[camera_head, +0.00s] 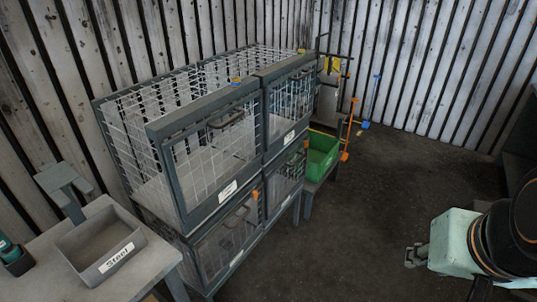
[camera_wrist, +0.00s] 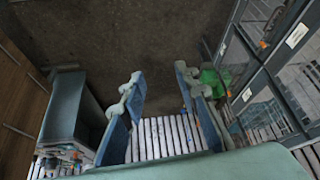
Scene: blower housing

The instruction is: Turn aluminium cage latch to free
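A two-by-two stack of wire cages with dark frames stands along the wall in the head view. Each door has a white label; the writing is too small to read, so I cannot tell which is the aluminium cage. Small orange latches show at the upper left door's top edge (camera_head: 235,80), the upper right door's top edge (camera_head: 301,52), and the lower doors (camera_head: 255,194). In the wrist view, part of the cages (camera_wrist: 264,95) is at the right, with an orange latch (camera_wrist: 263,44). My gripper (camera_wrist: 161,95) is open and empty, apart from the cages.
A grey bench (camera_head: 117,237) holds a grey bin (camera_head: 75,248) labelled Steel at lower left. A green bin (camera_head: 320,156) stands right of the cages; it also shows in the wrist view (camera_wrist: 210,78). The floor (camera_head: 340,240) between the cages and my arm is clear.

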